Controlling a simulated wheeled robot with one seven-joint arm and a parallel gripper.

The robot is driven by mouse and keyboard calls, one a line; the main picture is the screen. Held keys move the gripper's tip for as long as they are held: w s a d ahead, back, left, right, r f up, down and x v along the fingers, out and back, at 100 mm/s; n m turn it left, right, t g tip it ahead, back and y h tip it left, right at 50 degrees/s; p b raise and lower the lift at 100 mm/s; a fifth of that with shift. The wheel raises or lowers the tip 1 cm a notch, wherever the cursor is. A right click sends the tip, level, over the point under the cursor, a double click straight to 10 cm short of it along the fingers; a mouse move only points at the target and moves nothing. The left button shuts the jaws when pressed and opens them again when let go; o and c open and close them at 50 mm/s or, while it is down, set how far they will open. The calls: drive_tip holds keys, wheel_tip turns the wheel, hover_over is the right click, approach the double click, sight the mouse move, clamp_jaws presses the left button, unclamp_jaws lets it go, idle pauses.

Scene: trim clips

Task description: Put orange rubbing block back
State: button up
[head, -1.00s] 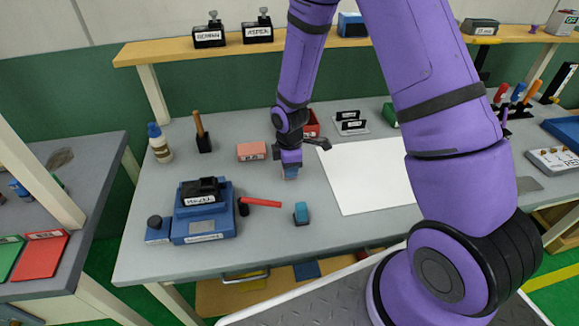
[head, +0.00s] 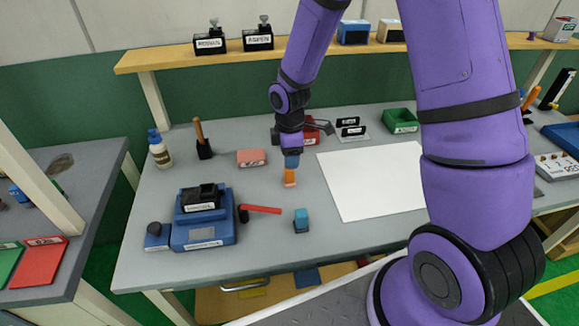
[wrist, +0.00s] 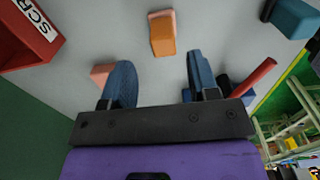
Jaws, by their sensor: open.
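The orange rubbing block (head: 290,178) stands on the grey bench, left of the white sheet. It also shows in the wrist view (wrist: 163,40), with a paler pinkish part behind its orange face. My gripper (head: 291,161) is just above and behind the block in the head view. In the wrist view my gripper (wrist: 158,72) has its two blue fingers wide apart with nothing between them. The block lies beyond the fingertips there, apart from them. A pink labelled piece (head: 252,158) lies to the left; its label is too small to read.
A teal block (head: 301,221) and a red-handled tool (head: 262,209) lie nearer the front. A blue stamping device (head: 203,222) stands left. A red scrap box (wrist: 28,35) is close behind my gripper. The white sheet (head: 372,182) is bare.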

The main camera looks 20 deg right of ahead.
drive_tip(key=shift+r, duration=2.6)
drive_tip(key=s+d+r+m+t, duration=0.15)
drive_tip(key=s+r+m, duration=0.3)
drive_tip(key=r, duration=0.55)
drive_tip(key=s+d+r+m+t, duration=0.1)
drive_tip(key=s+d+r+m, duration=0.3)
drive_tip(key=r, duration=0.5)
drive_tip(key=s+r+m+t, duration=0.1)
drive_tip(key=s+r+m, duration=0.2)
drive_tip(key=s, duration=0.5)
drive_tip(key=s+d+r+m+t, duration=0.1)
drive_tip(key=s+r+m, duration=0.3)
drive_tip(key=s, duration=0.4)
drive_tip(key=shift+s+d+r+t, duration=0.15)
drive_tip(key=shift+s+r+t, duration=0.2)
drive_tip(key=shift+r, duration=0.35)
drive_tip(key=shift+w, duration=0.1)
